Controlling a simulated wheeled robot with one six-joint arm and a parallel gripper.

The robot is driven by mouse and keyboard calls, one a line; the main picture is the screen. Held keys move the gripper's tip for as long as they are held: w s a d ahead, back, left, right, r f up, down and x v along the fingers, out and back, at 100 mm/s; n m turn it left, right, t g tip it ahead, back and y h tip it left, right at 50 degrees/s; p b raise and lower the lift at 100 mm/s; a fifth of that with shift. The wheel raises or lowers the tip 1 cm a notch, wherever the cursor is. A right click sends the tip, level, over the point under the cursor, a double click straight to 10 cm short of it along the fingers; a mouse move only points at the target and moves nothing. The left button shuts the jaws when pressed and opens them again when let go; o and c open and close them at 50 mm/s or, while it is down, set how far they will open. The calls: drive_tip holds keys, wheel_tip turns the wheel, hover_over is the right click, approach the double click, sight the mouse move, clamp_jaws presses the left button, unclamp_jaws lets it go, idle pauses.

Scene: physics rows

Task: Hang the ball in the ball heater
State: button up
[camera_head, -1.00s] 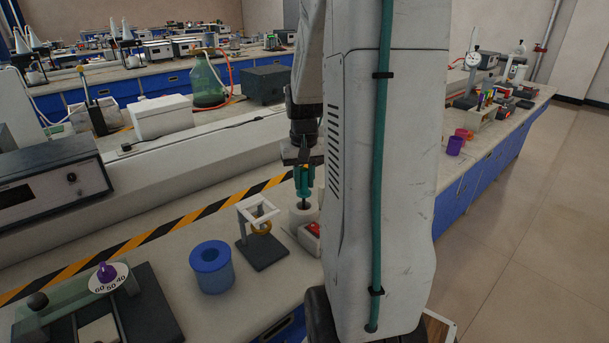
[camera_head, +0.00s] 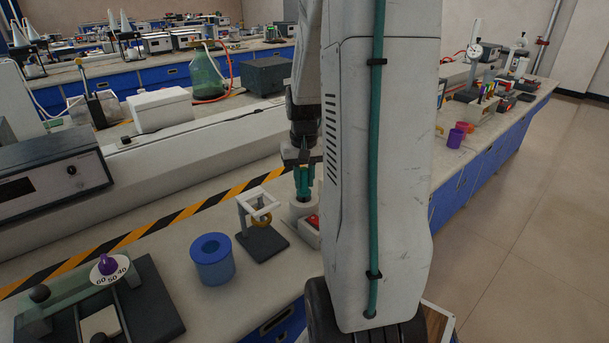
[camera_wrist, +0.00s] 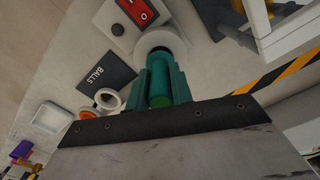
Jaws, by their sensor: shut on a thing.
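The ball heater is a white round body (camera_head: 300,212) with a red switch (camera_head: 313,221) beside it, partly behind my arm in the head view. In the wrist view its white ring (camera_wrist: 163,36) and red switch (camera_wrist: 137,11) show. My gripper (camera_head: 303,191) has teal fingers and points down over the heater's opening. In the wrist view it is shut on the green handle (camera_wrist: 160,82) of the ball. The ball itself is hidden, at or in the opening; I cannot tell whether it hangs on the rim.
A dark stand with a white frame and brass ring (camera_head: 262,218) stands left of the heater. A blue open cup (camera_head: 212,260) is further left. A dark plate marked BALLS (camera_wrist: 104,76) lies near the heater. The striped strip (camera_head: 155,226) runs behind.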

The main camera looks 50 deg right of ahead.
drive_tip(key=shift+f, duration=0.7)
drive_tip(key=o, duration=1.4)
drive_tip(key=shift+r, duration=0.1)
drive_tip(key=shift+r, duration=3.45)
